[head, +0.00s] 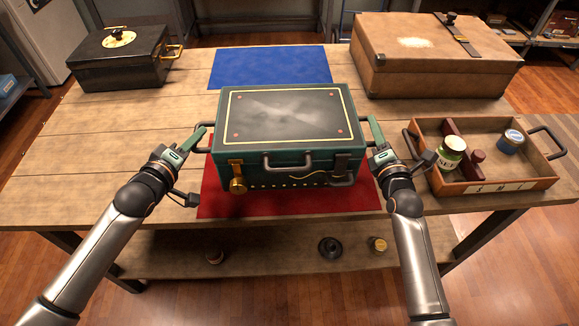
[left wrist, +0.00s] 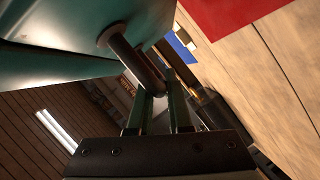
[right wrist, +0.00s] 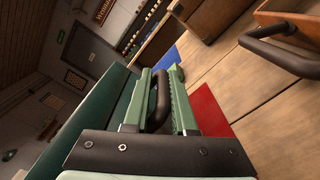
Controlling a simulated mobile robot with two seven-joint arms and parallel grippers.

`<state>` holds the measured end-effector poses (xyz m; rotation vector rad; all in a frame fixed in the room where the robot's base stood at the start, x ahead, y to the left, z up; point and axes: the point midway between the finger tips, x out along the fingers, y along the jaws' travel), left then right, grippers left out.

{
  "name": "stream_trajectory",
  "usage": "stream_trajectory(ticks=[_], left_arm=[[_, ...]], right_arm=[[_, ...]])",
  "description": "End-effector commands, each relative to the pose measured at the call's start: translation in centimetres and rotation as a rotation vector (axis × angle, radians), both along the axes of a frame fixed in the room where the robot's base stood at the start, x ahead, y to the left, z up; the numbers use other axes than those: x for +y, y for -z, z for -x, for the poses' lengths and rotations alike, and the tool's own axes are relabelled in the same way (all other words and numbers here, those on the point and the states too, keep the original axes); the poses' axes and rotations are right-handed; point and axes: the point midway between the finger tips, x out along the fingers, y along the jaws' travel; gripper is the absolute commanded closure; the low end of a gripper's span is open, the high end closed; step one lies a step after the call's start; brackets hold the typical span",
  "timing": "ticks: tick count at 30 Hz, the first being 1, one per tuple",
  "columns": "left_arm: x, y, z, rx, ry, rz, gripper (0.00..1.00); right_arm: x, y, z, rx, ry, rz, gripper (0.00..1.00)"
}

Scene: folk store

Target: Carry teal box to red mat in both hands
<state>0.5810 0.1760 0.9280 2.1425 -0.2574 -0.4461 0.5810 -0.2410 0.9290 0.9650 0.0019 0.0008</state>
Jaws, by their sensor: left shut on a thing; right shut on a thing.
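The teal box (head: 284,128) has a dark lid with a gold border, a brass latch and a front handle. In the head view it is over the red mat (head: 213,205), which shows in front of it and at both sides. Whether the box touches the mat or hangs just above it is hard to tell. My left gripper (head: 199,137) is shut on the box's left side handle (left wrist: 135,62). My right gripper (head: 376,131) is shut on the right side handle (right wrist: 158,103). The box looks level between them.
A blue mat (head: 268,67) lies behind the box. A black box (head: 120,62) stands at back left, a brown case (head: 430,60) at back right. An open wooden tray (head: 500,187) with a green jar (head: 450,153) and a blue jar (head: 510,142) sits close to my right gripper.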

Motion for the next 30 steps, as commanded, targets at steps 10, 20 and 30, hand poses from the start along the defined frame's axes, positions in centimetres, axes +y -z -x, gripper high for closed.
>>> stream_trajectory(ticks=[10,20,30], left_arm=[[0.0,-0.2,-0.1,-0.008,0.0,0.003,1.0],[0.0,1.0,-0.1,-0.008,0.0,0.003,1.0],[0.0,2.7,-0.1,-0.008,0.0,0.003,1.0]], right_arm=[[0.0,-0.2,-0.1,-0.009,0.001,0.004,1.0],[0.0,1.0,0.0,-0.009,0.001,0.004,1.0],[0.0,2.7,0.0,-0.009,0.001,0.004,1.0]])
